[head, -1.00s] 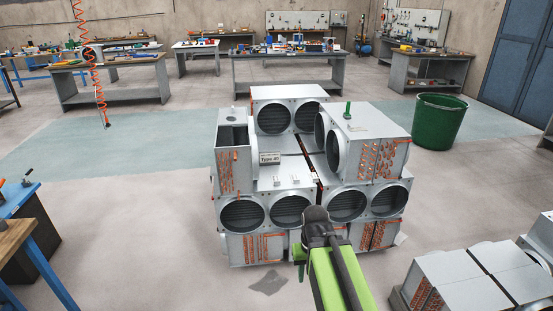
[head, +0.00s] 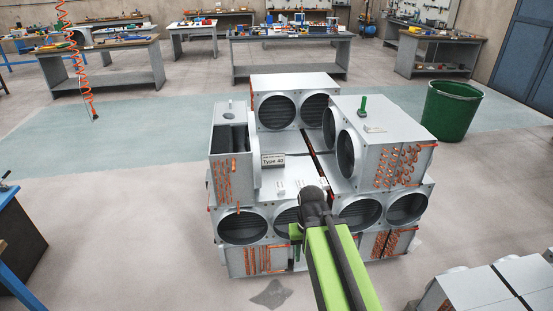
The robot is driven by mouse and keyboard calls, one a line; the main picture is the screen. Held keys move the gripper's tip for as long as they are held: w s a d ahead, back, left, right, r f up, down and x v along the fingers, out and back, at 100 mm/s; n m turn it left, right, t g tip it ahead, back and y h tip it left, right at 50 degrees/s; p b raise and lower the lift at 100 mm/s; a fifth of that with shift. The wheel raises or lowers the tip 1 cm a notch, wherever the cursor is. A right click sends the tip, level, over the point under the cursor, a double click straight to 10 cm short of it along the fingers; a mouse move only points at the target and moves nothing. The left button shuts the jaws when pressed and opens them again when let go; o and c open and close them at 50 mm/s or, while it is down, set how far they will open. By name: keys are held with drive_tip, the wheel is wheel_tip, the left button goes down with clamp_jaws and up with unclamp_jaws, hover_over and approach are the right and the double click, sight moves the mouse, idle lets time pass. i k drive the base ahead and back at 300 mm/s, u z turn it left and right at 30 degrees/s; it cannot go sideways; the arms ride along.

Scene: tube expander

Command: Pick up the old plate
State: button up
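A small pale plate (head: 273,160) with dark lettering, which seems to read "Type 40", stands at the left-middle of the stack of grey metal units (head: 290,172). It is the only lettered plate I can make out. My gripper (head: 297,236) is at the end of my green and black arm, in front of the stack, below and right of the plate and apart from it in the picture. The arm's black joint hides most of the gripper, so its fingers do not show clearly.
A green-handled tool (head: 363,106) stands on the right upper unit. A green bin (head: 451,110) is behind right. More metal units (head: 492,292) lie at the lower right. A blue-topped bench (head: 8,208) is at the left edge. Floor left of the stack is clear.

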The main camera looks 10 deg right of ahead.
sight(365, 129)
drive_tip(key=k, duration=0.6)
drive_tip(key=u, duration=0.5)
drive_tip(key=i, duration=1.3)
drive_tip(key=z, duration=0.5)
drive_tip(key=i, duration=0.55)
drive_tip(key=z, duration=0.45)
